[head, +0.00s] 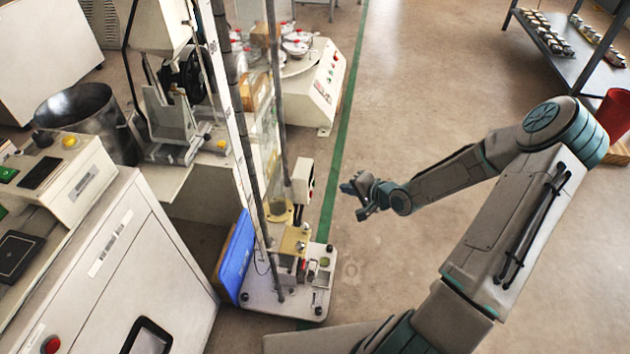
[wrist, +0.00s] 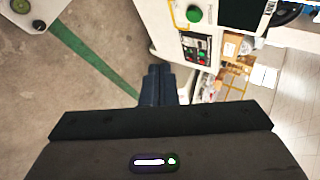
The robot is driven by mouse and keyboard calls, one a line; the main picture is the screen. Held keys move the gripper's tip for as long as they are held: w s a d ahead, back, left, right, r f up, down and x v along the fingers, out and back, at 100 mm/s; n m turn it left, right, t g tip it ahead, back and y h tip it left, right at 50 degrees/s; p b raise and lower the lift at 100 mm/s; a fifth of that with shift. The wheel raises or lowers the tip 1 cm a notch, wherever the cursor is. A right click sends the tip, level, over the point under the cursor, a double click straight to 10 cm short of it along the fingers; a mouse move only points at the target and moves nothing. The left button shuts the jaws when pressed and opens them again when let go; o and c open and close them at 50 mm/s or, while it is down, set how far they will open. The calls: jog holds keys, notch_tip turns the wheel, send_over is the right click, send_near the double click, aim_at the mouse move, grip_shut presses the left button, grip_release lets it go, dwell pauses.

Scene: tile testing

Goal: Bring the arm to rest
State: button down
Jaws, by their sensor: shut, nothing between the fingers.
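My arm reaches in from the right side of the head view, bent at the elbow, and ends in my gripper (head: 358,196) above open floor. In the wrist view my gripper (wrist: 157,72) shows at the middle, its dark fingers together with nothing between them. No object is held. The gripper is apart from the machines to its left.
A stand on a white base plate (head: 318,300) with a tall column and a blue panel (head: 235,258) is left of the gripper. A white machine (head: 315,95) stands behind. A shelf (head: 560,60) and a red bin (head: 612,115) are at the right. Floor between is clear.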

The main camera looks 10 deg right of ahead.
dwell(0.3)
jog(key=s+d+r+n+g+h+p, duration=0.1)
jog(key=s+r+n+g+h+p, duration=0.15)
jog(key=r+p, duration=0.45)
jog(key=s+d+r+n+g+h+p, duration=0.1)
jog(key=s+d+r+n+h+p, duration=0.2)
jog(key=r, duration=0.9)
jog(key=s+r+n+g+h+p, duration=0.1)
jog(key=s+r+h+p, duration=0.3)
jog(key=r, duration=0.5)
jog(key=s+a+r+n+y+p, duration=0.1)
jog(key=s+a+r+p, duration=0.2)
jog(key=r, duration=0.9)
jog(key=s+a+r+n+g+y+p, duration=0.1)
jog(key=s+a+r+p, duration=0.2)
jog(key=s+r+p, duration=0.5)
jog(key=s+r, duration=0.3)
jog(key=s, duration=0.1)
jog(key=shift+s+a+r+p, duration=0.25)
jog(key=shift+a+r+p, duration=0.05)
jog(key=shift+r+p, duration=0.05)
jog(key=shift+g, duration=0.25)
